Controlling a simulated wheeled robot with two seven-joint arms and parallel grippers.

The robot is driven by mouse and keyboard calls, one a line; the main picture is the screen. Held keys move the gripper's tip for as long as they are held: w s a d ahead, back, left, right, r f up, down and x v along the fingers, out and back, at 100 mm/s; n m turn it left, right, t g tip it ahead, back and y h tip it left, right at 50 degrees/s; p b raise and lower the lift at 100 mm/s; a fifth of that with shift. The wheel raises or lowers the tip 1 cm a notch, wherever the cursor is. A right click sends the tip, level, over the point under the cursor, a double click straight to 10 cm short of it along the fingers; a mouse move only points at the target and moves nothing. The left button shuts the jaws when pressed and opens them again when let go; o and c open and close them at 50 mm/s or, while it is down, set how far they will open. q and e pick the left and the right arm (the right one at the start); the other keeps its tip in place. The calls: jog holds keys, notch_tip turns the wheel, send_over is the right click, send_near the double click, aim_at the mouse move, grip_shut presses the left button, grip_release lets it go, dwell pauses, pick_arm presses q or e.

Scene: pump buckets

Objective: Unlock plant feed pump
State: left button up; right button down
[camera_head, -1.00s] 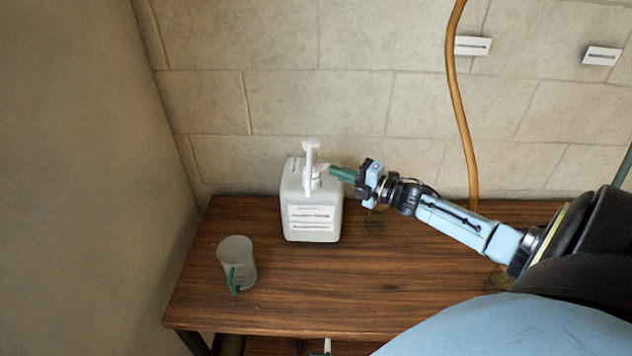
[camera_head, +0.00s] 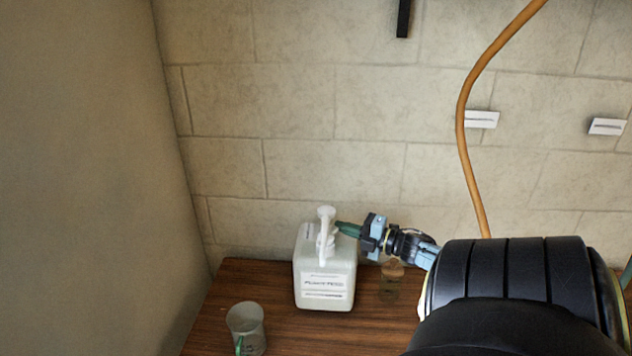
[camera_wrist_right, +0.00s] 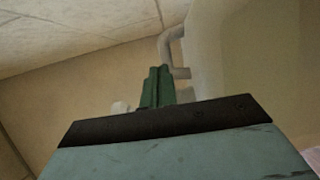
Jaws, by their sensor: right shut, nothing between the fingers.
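The plant feed bottle (camera_head: 322,268), a white square container with a printed label, stands upright on the wooden table. Its white pump head (camera_head: 326,232) rises from the top. My right gripper (camera_head: 341,227) is shut and empty, with its green fingertips right beside the pump neck on the right side. In the right wrist view the shut green fingers (camera_wrist_right: 157,87) are close to the pale pump spout (camera_wrist_right: 172,48); I cannot tell whether they touch. My left gripper is not in view.
A clear cup (camera_head: 246,326) with a green handle stands on the wooden table (camera_head: 285,335), left of the bottle. An amber object (camera_head: 391,280) sits behind my right arm. An orange hose (camera_head: 463,135) hangs along the stone wall.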

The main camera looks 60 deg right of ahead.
jog(key=shift+d+f, duration=0.1)
jog(key=shift+s, duration=0.25)
jog(key=shift+w, duration=0.15)
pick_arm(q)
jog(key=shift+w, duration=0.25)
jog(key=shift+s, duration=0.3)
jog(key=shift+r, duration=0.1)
pick_arm(e)
jog(key=shift+r, duration=0.2)
